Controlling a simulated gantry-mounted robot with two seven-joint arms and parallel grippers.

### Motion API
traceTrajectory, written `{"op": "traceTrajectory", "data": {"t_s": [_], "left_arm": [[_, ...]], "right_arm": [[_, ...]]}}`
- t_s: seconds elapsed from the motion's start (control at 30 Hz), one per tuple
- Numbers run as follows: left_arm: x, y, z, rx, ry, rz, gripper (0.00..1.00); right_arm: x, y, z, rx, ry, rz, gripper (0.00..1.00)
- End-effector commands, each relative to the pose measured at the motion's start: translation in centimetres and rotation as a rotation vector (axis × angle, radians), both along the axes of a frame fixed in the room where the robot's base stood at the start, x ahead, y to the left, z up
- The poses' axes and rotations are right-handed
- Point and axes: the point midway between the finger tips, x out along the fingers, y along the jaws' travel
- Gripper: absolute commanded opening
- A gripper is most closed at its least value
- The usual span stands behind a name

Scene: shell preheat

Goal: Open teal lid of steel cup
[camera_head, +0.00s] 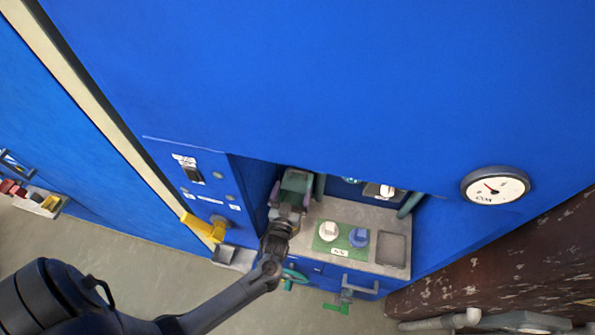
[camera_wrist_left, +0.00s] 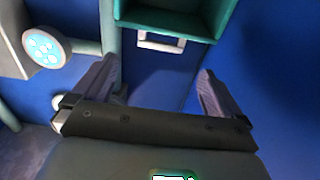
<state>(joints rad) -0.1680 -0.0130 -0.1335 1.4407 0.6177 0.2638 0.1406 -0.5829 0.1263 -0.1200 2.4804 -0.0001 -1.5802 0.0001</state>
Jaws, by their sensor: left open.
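My left gripper (camera_head: 286,215) reaches into the recess of the blue cabinet, in front of a green box-like housing (camera_head: 297,181). In the left wrist view its two fingers (camera_wrist_left: 155,88) are spread apart with nothing between them. Beyond the fingertips is a teal-green open box (camera_wrist_left: 172,22) with a pale handle (camera_wrist_left: 161,42) below it, apart from the fingers. I cannot tell whether this is the teal lid, and no steel cup can be clearly made out. My right gripper is not in view.
The grey ledge holds a green plate with a white knob (camera_head: 328,231) and a blue knob (camera_head: 358,238), beside a grey tray (camera_head: 392,249). A yellow handle (camera_head: 203,227) sticks out left of the recess. A grey fitting with a teal-dotted round face (camera_wrist_left: 42,47) stands left in the wrist view.

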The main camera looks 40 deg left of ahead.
Motion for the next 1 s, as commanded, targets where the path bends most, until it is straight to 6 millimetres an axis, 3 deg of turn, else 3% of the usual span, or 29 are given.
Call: {"op": "traceTrajectory", "data": {"t_s": [0.5, 1.0], "left_arm": [[6.8, 3.5, 0.0, 0.001, 0.0, 0.0, 1.0], [8.0, 4.0, 0.0, 0.0, 0.001, -0.001, 1.0]], "right_arm": [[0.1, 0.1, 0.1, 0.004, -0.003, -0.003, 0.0], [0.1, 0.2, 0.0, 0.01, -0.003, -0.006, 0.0]]}}
